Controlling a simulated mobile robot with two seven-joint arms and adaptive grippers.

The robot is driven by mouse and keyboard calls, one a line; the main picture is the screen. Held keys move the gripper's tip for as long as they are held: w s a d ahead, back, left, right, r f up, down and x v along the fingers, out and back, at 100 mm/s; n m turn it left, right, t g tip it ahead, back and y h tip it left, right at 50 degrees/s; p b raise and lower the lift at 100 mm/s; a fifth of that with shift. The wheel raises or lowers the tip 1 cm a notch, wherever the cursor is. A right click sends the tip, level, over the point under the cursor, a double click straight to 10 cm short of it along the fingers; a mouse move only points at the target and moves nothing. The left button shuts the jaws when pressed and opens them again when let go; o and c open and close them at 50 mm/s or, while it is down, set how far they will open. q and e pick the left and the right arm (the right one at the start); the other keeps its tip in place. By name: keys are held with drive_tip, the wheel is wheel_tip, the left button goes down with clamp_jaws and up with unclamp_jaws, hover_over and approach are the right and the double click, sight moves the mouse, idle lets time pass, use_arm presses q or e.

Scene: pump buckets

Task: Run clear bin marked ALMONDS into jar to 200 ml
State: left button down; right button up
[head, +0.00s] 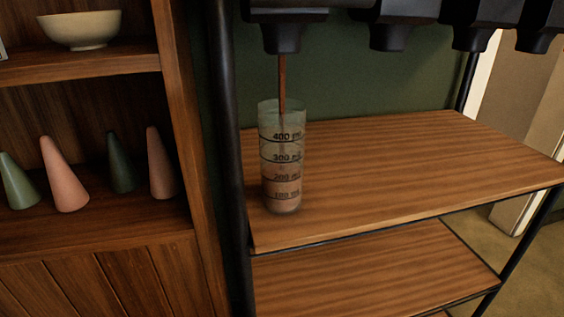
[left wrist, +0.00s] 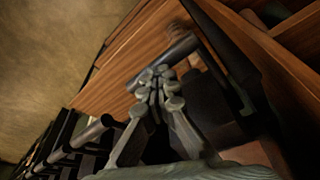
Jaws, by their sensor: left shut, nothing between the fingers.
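The clear jar (head: 282,160) stands upright on the wooden shelf under the leftmost visible dispenser spout (head: 283,38). A thin brown stream (head: 282,80) runs from the spout into the jar. Brown contents show low in the jar, around the 100 ml mark and below the 200 ml mark; the exact level is hard to read. The bins and the ALMONDS label are out of view. My left gripper (left wrist: 160,82) is shut and empty in the left wrist view, close by a dark cylindrical bar or handle (left wrist: 180,50); I cannot tell whether they touch. My right gripper is out of view.
More black spouts (head: 398,36) hang to the right. The shelf (head: 420,165) right of the jar is clear, with a lower shelf (head: 370,275) beneath. A black post (head: 229,150) stands left of the jar. A wooden cabinet holds a bowl (head: 80,30) and several cones (head: 63,178).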

use_arm(q)
wheel_tip(320, 180, up, 3)
drive_tip(key=p, duration=0.2)
drive_tip(key=shift+r+p, duration=0.1)
drive_tip(key=shift+p, duration=0.2)
drive_tip(key=shift+b+v, duration=0.35)
drive_tip(key=shift+v, duration=0.85)
drive_tip(key=shift+w+d+r, duration=0.1)
drive_tip(key=shift+w+r, duration=0.1)
drive_tip(key=shift+r, duration=0.35)
drive_tip(key=shift+r, duration=2.5)
